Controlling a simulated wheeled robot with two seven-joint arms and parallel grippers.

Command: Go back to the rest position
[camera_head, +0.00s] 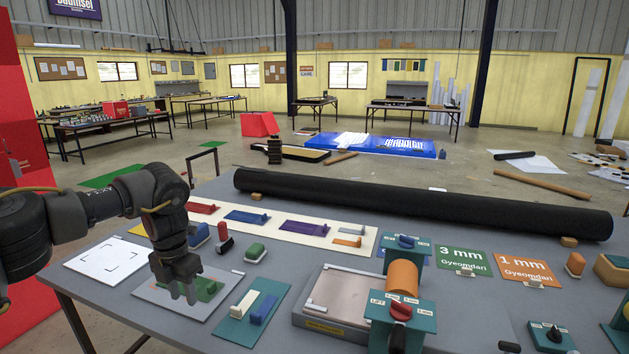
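My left arm comes in from the left. Its gripper (181,294) points down over a light grey plate (152,296) near the table's front left. Its two fingers stand a little apart, with nothing visible between them. A green block (206,288) lies on the plate just right of and behind the fingers, partly hidden by them. I cannot tell if they touch. I do not make out my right gripper in this view.
The grey table (338,213) holds a long black roll (420,202) at the back. A teal press with an orange roller (402,278) stands right of the gripper. A teal board with white and blue bars (250,308) lies close by. A white marked sheet (107,260) lies left.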

